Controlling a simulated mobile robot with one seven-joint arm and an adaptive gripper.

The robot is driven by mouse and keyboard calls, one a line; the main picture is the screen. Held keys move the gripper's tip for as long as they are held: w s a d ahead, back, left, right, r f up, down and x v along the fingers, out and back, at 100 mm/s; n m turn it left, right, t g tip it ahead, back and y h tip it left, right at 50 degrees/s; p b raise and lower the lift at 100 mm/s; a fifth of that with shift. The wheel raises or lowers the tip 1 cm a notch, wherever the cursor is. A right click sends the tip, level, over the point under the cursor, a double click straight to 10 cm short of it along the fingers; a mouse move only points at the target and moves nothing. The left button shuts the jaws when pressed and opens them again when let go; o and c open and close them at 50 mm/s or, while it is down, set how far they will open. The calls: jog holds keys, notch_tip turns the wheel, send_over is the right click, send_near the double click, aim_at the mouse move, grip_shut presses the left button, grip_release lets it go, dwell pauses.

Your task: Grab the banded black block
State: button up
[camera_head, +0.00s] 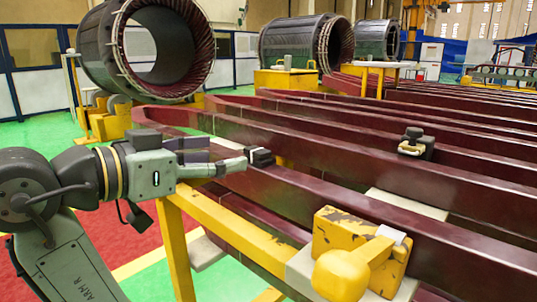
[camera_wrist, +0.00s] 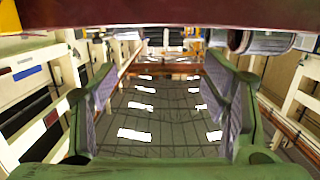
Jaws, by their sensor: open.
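A black block (camera_head: 415,143) with a pale band across its front sits on a dark red beam at the right in the head view. A smaller dark block (camera_head: 262,157) with a pale edge is on a nearer beam, just beyond my fingertips. I cannot tell for sure which is the banded block meant. My gripper (camera_head: 233,163) reaches right over the near beam, its jaws apart. In the wrist view my gripper (camera_wrist: 162,100) has its two fingers spread wide, with nothing between them. Neither block can be made out in that view.
Long dark red beams (camera_head: 330,150) run across the right side. A yellow stand (camera_head: 225,222) lies below my gripper. Large stators (camera_head: 100,50) stand behind. A dark red beam (camera_wrist: 160,14) crosses the wrist view's top.

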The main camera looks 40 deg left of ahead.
aim_at(253, 154)
jog(key=w, duration=0.4)
jog(key=shift+w+f+p, duration=0.35)
jog(key=shift+w+p, duration=0.05)
jog(key=shift+w+d+f+p, duration=0.1)
jog(key=shift+w+f+p, duration=0.15)
jog(key=shift+w, duration=0.65)
jog(key=shift+w+f+p, duration=0.2)
jog(key=shift+w+p, duration=0.1)
jog(key=shift+w, duration=0.6)
jog(key=shift+w+d+f+p, duration=0.1)
jog(key=shift+w+f+p, duration=0.15)
jog(key=shift+w, duration=0.65)
jog(key=shift+c, duration=0.3)
jog(key=shift+f, duration=0.1)
jog(key=c, duration=1.2)
